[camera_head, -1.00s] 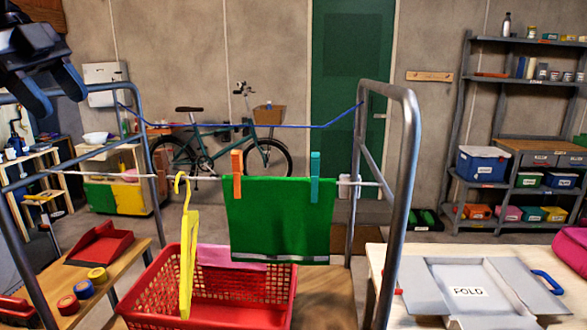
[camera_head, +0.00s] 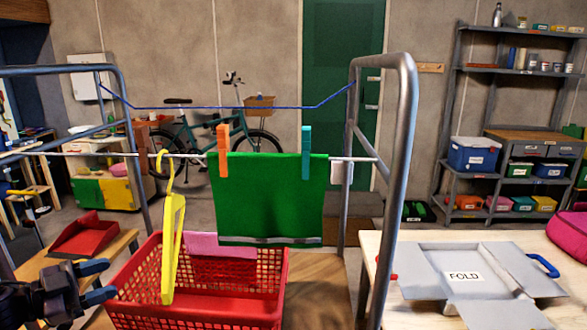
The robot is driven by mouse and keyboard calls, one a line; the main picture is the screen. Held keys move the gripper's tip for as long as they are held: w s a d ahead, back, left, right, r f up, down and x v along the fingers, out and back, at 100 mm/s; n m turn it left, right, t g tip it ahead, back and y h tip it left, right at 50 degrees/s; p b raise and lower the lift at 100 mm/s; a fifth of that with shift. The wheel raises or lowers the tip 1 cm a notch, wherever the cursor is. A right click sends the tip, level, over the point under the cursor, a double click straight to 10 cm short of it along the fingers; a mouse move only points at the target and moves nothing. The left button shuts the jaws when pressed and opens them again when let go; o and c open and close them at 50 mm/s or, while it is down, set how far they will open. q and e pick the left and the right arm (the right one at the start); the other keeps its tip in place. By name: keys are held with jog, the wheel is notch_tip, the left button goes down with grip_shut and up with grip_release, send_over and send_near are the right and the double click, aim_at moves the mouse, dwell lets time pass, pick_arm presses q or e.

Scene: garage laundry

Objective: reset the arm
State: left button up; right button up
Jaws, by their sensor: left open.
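My left gripper (camera_head: 100,281) is at the lower left, a dark body with two blue-grey fingers. Its fingers are apart and point right, with nothing between them. It is left of the red basket (camera_head: 200,309) and in front of the red dustpan (camera_head: 88,238). Whether it touches the basket I cannot tell. My right gripper is not in view.
A green cloth (camera_head: 268,200) hangs on a rack line by an orange peg (camera_head: 223,150) and a teal peg (camera_head: 306,152). A yellow hanger (camera_head: 172,240) hangs beside it. The metal rack frame (camera_head: 400,170) stands close. A grey folding board (camera_head: 430,262) lies on the right table.

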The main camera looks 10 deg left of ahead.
pick_arm(q)
jog(key=s+d+f+n+t+y+b, duration=0.1)
jog(key=s+d+f+n+y, duration=0.15)
jog(key=f, duration=0.45)
jog(key=s+d+f+n+t+y+b, duration=0.1)
jog(key=s+d+f+n+y, duration=0.15)
jog(key=f, duration=0.55)
jog(key=s+d+f+n+t+y, duration=0.1)
jog(key=s+f+n+y, duration=0.25)
jog(key=f, duration=0.35)
jog(key=s+d+f+n+g+y+b, duration=0.2)
jog(key=s+d+f+n+g+y, duration=0.1)
jog(key=s+d+f, duration=0.5)
jog(key=d+f+n+g, duration=0.1)
jog(key=d+f+g, duration=0.1)
jog(key=d+f, duration=0.1)
jog(key=shift+d+f, duration=0.3)
jog(key=shift+d, duration=0.05)
